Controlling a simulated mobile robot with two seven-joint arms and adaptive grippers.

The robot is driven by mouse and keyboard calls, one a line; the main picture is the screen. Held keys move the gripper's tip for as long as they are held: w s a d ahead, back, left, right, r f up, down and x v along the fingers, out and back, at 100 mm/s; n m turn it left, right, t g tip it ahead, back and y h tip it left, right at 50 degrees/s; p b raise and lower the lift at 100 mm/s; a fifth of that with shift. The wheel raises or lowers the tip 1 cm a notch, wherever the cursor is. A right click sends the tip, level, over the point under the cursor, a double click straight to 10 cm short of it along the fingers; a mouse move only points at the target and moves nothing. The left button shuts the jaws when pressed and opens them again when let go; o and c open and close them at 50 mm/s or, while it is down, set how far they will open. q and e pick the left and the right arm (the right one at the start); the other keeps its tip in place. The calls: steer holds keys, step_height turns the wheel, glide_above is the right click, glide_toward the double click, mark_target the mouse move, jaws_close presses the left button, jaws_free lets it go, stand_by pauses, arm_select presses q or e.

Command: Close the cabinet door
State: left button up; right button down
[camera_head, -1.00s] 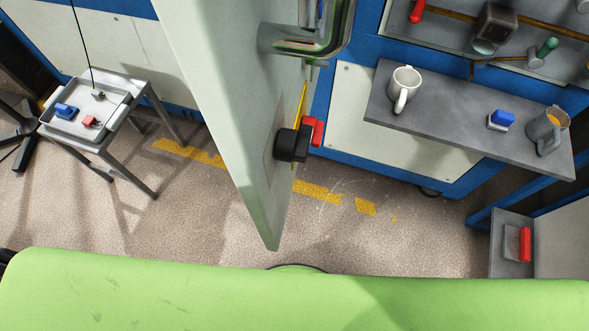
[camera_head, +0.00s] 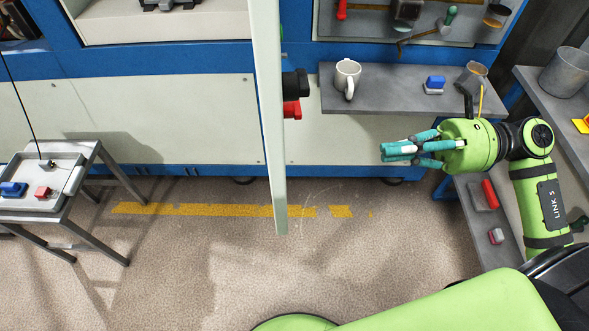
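The cabinet door (camera_head: 272,130) is a tall pale panel in the head view. It stands open, almost edge-on to me, with its lower end above the speckled floor. A black latch (camera_head: 294,84) with a red part (camera_head: 292,109) sticks out from its right face. My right gripper (camera_head: 392,152) is right of the door, in front of the lower cabinet panels and below the grey shelf. Its teal fingers are close together with nothing visible between them, and it is clear of the door. My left gripper is out of view.
A grey shelf (camera_head: 385,97) right of the door holds a white mug (camera_head: 347,73), a blue-and-white item (camera_head: 434,84) and a grey cup (camera_head: 470,78). A metal side table (camera_head: 92,158) with a tray stands at left. Floor below the door is clear.

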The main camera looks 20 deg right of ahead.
steer(key=w+a+p, duration=0.2)
steer(key=a+p, duration=0.5)
steer(key=a, duration=0.6)
steer(key=shift+w+a, duration=0.2)
steer(key=shift+w, duration=0.05)
